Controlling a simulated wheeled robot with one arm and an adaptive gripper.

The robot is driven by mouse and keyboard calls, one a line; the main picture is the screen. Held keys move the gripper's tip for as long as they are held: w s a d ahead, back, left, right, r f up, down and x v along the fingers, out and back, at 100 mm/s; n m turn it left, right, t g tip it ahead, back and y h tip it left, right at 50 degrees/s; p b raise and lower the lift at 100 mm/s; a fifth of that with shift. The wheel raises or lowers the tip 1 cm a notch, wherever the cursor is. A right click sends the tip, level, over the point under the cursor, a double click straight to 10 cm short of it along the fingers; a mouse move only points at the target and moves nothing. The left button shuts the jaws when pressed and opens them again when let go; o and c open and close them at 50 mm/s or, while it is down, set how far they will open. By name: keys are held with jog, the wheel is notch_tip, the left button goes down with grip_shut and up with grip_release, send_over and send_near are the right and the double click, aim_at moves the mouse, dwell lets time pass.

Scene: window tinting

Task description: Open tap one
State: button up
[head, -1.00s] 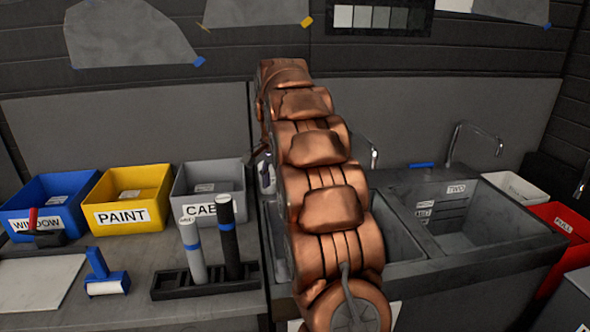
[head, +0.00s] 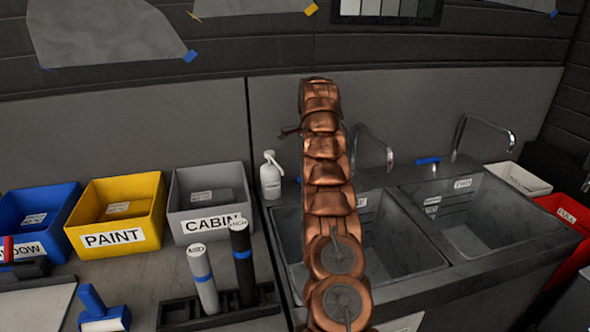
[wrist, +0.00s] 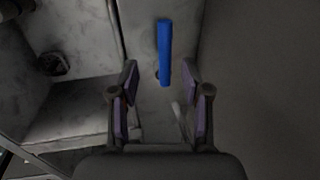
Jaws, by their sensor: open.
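In the wrist view my gripper (wrist: 160,80) is open and empty, its two fingers apart. A blue tap handle (wrist: 164,52) lies ahead of the fingertips, roughly in line with the gap and not held. The tap-one spout (head: 374,142) curves over the left sink (head: 405,245) in the head view, just right of my arm. My gripper is mostly hidden behind my arm there.
The right sink (head: 490,225), labelled TWO, has its own spout (head: 485,130) and blue handle (head: 428,160). A white spray bottle (head: 270,178) stands left of my arm. Labelled bins (head: 120,215) and a black rack (head: 190,314) of tubes occupy the left counter.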

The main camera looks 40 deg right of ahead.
jog(key=shift+w+d+f, duration=0.2)
jog(key=shift+w+f, duration=0.1)
jog(key=shift+f, duration=1)
jog(key=shift+w+d+f, duration=0.25)
jog(key=shift+w+f, duration=0.1)
jog(key=shift+f, duration=0.95)
jog(key=shift+w+d+f, duration=0.2)
jog(key=shift+w+f, duration=0.1)
jog(key=shift+f, duration=1)
grip_shut()
